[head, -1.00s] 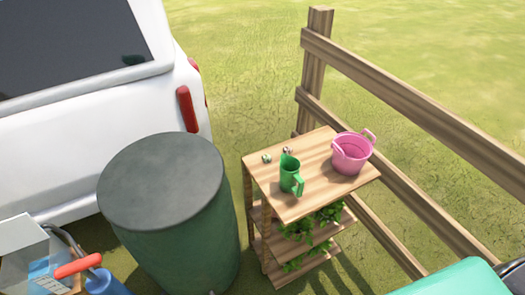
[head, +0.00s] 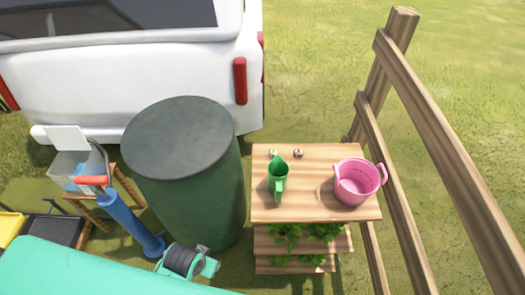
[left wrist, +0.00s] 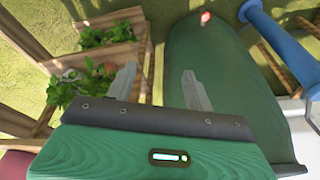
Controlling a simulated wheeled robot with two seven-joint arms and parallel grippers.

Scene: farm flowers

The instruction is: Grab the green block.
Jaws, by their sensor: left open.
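I cannot make out a clear green block. On the wooden shelf stand (head: 308,209) there is a green jug (head: 278,176) with a spout and handle. Behind it lie a small greenish-white object (head: 272,153) and a small whitish object (head: 298,153), both too small to identify. My left gripper (left wrist: 159,78) shows in the left wrist view, fingers apart with nothing between them, over the ground between a planted shelf and the green barrel. It is not seen in the head view. My right gripper is in neither view.
A pink bucket (head: 357,182) stands on the stand's right side. A dark green barrel (head: 190,190) is left of the stand, a white vehicle (head: 120,85) behind it. A wooden fence (head: 440,130) runs along the right. A hose reel (head: 185,262) and blue pump (head: 130,220) are at left.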

